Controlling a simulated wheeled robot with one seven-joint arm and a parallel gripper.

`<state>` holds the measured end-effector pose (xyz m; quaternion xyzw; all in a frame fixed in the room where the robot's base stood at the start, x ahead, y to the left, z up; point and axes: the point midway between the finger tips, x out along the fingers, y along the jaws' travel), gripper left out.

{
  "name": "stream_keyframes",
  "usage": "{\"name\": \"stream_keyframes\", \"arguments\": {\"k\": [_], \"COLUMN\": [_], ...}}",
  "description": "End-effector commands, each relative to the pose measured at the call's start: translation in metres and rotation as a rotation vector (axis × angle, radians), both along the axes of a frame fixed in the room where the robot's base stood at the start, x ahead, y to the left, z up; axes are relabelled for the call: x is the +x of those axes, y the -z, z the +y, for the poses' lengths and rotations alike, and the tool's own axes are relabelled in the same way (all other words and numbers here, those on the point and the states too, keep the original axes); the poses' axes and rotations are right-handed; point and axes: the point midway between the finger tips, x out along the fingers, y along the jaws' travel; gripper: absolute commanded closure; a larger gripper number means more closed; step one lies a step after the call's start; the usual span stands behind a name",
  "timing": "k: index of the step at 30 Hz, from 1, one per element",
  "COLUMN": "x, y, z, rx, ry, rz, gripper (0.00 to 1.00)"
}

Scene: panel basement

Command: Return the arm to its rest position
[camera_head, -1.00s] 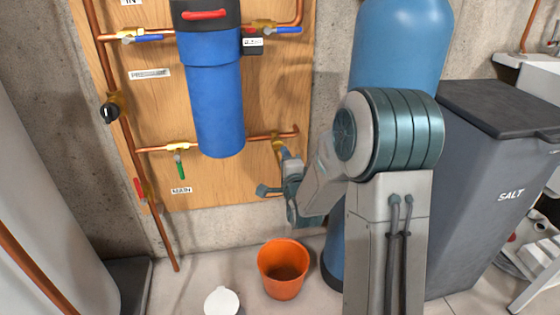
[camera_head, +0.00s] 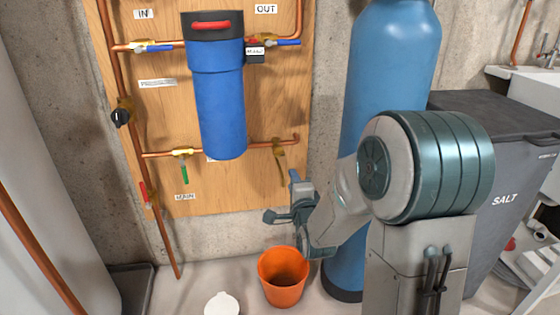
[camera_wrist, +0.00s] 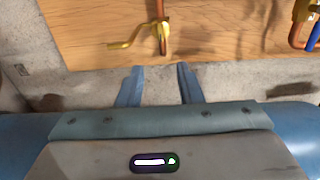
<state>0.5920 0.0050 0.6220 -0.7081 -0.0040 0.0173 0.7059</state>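My arm rises in front of the blue tank in the head view, with its teal shoulder joint at the right and its forearm reaching left and down. My gripper (camera_head: 294,180) is near the lower right of the wooden panel, just below and right of a yellow valve handle (camera_head: 281,163). In the wrist view the two blue fingers of my gripper (camera_wrist: 158,86) stand apart with nothing between them. The yellow handle (camera_wrist: 126,42) is ahead of the fingertips and does not touch them.
An orange bucket (camera_head: 283,288) stands on the floor under my gripper, with a white lid-like object (camera_head: 222,303) beside it. A blue filter housing (camera_head: 220,110) hangs on the panel. The blue tank (camera_head: 392,70) and grey salt bin (camera_head: 510,170) stand close to my arm.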

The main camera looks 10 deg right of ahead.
Motion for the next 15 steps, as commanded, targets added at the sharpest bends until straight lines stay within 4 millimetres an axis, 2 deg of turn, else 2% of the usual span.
{"name": "stream_keyframes", "arguments": {"k": [1, 8, 15], "x": [-0.001, -0.016, -0.043], "y": [-0.014, -0.070, -0.124], "z": [0.000, 0.002, 0.002], "rx": [-0.023, -0.235, -0.482], "ry": [-0.001, -0.027, -0.092], "rz": [0.011, 0.164, 0.350], "gripper": [0.67, 0.67, 0.67]}}
